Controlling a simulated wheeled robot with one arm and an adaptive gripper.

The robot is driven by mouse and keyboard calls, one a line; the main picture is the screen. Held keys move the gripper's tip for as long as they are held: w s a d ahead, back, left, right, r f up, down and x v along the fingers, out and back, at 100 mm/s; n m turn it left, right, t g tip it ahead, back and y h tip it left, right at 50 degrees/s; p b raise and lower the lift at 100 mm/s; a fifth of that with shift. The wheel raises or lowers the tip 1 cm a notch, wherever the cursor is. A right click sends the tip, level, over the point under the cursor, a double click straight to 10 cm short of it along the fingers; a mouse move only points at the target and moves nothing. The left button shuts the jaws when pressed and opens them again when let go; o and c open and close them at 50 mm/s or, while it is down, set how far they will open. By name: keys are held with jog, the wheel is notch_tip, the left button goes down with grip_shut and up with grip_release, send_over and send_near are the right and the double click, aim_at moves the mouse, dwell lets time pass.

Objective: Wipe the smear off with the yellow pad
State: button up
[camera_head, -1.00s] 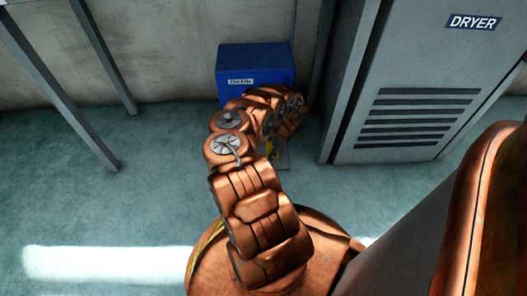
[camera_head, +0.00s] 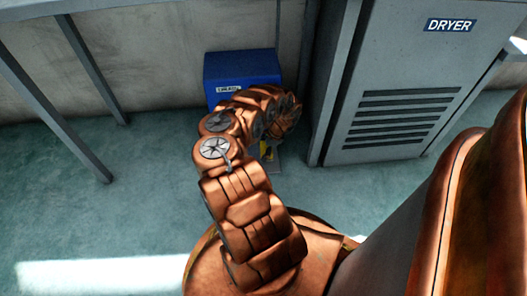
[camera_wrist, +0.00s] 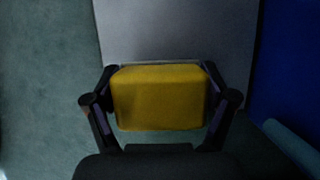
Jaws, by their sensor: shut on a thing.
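In the wrist view the yellow pad (camera_wrist: 160,97) sits between the two dark fingers of my gripper (camera_wrist: 161,100), which is shut on it. Beyond the pad is a plain grey panel (camera_wrist: 175,32); I cannot tell whether the pad touches it. I see no smear in either view.
A blue box (camera_head: 241,68) with a white label stands against the wall behind my arm. A tall grey dryer cabinet (camera_head: 405,75) with vents stands to the right. Grey metal legs (camera_head: 55,112) stand at the left. The green floor (camera_head: 120,210) at left is clear.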

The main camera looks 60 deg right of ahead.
jog(key=shift+r+p, duration=0.4)
jog(key=shift+r, duration=0.4)
jog(key=shift+s+a+r+p, duration=0.25)
jog(key=shift+a+r+p, duration=0.15)
jog(key=shift+p, duration=0.15)
jog(key=s+a+r+p, duration=0.3)
jog(key=s+a+p, duration=0.1)
jog(key=a+p, duration=0.1)
jog(key=shift+s+a, duration=0.25)
jog(key=shift+a, duration=0.6)
